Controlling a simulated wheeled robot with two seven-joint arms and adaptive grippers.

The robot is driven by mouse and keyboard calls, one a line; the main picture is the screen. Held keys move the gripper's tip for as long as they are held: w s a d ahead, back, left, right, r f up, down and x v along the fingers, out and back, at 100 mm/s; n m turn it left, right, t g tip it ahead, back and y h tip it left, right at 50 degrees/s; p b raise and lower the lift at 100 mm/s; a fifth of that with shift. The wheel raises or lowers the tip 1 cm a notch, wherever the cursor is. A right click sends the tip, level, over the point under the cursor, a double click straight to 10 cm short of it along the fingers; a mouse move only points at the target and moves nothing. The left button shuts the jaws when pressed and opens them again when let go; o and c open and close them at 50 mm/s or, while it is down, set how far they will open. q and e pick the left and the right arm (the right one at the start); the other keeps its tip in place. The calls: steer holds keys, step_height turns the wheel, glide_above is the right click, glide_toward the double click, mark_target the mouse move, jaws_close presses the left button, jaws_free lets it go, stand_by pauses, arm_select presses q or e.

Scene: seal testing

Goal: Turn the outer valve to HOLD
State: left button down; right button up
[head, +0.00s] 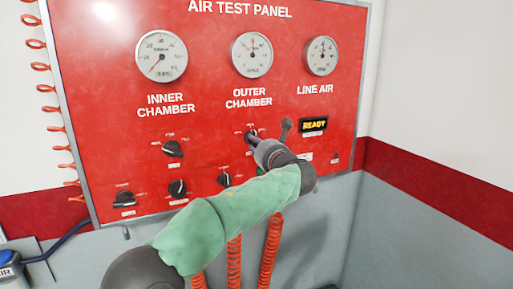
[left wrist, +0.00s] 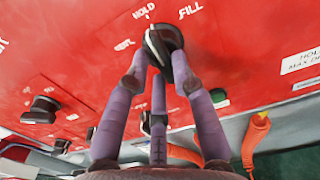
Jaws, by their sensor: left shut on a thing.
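The red air test panel (head: 215,60) fills the head view. The outer valve (head: 251,133) is a black knob below the OUTER CHAMBER label, mostly hidden by my left gripper (head: 257,142). In the left wrist view the valve (left wrist: 163,40) stands at the tips of my left gripper (left wrist: 161,78), whose purple-grey fingers are shut on it. HOLD is printed above the knob, FILL to its upper right, and a partly legible label to its left. The knob's raised grip leans towards the HOLD side, but its exact pointing is hard to tell. My right gripper is not in view.
The inner valve knob (head: 173,149) and several lower knobs sit left of my arm. A grey lever (head: 286,127) and the READY display (head: 313,125) are close right of my gripper. Gauges (head: 252,54) line the top. Orange coiled hoses (head: 270,250) hang below.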

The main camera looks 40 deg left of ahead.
arm_select(q)
steer(key=shift+f, duration=0.1)
stand_by(0.3)
steer(key=c, duration=1)
jaws_free()
steer(key=shift+c, duration=0.2)
steer(key=shift+d, duration=0.1)
steer(key=v, duration=1.2)
